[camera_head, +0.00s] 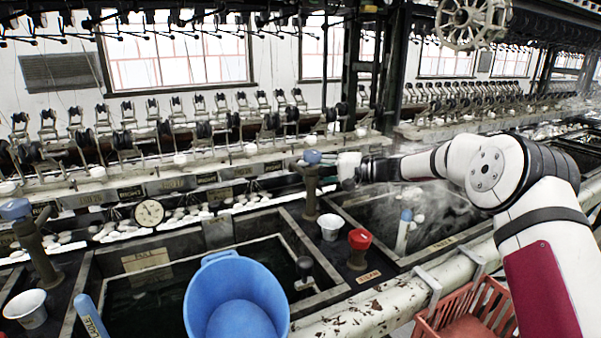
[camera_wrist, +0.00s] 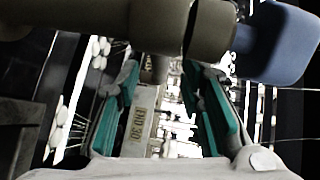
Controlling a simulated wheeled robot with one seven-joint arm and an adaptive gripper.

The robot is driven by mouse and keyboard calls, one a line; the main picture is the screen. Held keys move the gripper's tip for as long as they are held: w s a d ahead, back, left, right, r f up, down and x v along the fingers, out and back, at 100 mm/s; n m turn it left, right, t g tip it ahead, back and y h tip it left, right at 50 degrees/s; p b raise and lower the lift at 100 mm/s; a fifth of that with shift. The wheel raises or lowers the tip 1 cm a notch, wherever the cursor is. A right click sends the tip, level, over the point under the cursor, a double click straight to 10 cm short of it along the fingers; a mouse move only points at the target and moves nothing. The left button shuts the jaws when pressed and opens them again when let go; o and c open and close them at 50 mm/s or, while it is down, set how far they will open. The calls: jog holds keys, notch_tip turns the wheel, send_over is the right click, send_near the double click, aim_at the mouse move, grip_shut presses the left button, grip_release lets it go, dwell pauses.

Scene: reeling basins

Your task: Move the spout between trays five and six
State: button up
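The spout (camera_head: 310,190) is a dark olive upright pipe with a blue knob on top, standing on the divider between two water basins in the head view. In the wrist view the spout's thick pipe (camera_wrist: 105,20) crosses the top, with its blue knob (camera_wrist: 282,45) at the right. My gripper (camera_head: 342,169) is just right of the spout's upper part. In the wrist view my gripper (camera_wrist: 160,78) has its teal-padded fingers apart, with nothing between the pads. The pipe lies by the fingertips; I cannot tell whether they touch.
A blue bucket (camera_head: 237,300) stands at the front. A white cup (camera_head: 331,226) and a red-topped post (camera_head: 358,248) are near the spout's base. A similar blue-knobbed post (camera_head: 32,240) stands at left. A pale rail (camera_head: 375,308) and red crate (camera_head: 465,318) are in front.

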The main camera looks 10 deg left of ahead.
aim_at(300, 170)
jog(key=shift+x, duration=1.6)
grip_shut()
